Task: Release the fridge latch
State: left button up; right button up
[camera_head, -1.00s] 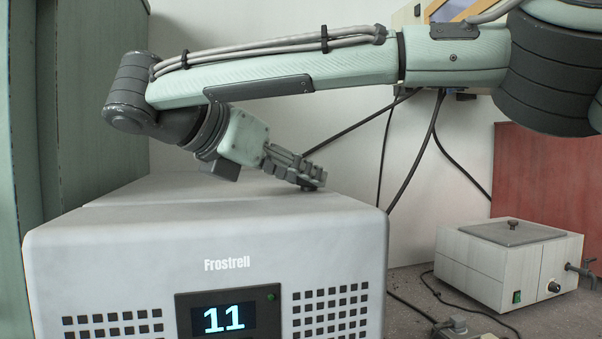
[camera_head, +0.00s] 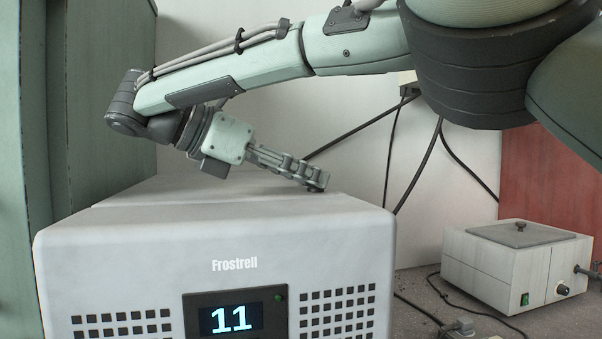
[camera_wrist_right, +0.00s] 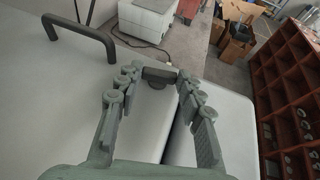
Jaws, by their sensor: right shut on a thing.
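The white fridge (camera_head: 215,262) with the Frostrell name fills the lower left of the head view. Its lid (camera_wrist_right: 70,100) shows in the right wrist view, with a seam beside the gripper. My right gripper (camera_head: 318,182) reaches down to the right end of the fridge top. In the right wrist view the gripper (camera_wrist_right: 158,78) is shut on a small dark latch (camera_wrist_right: 158,74) between its fingertips. The fingers hide part of the latch, and the head view hides most of it. My left gripper is in neither current view.
A dark handle (camera_wrist_right: 80,40) stands on the lid. A green cabinet (camera_head: 100,110) rises at left. Shelves (camera_wrist_right: 290,90) show at right in the wrist view.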

jog(key=o, duration=1.2)
jog(key=shift+c, duration=0.2)
notch_tip(320, 180, up, 10)
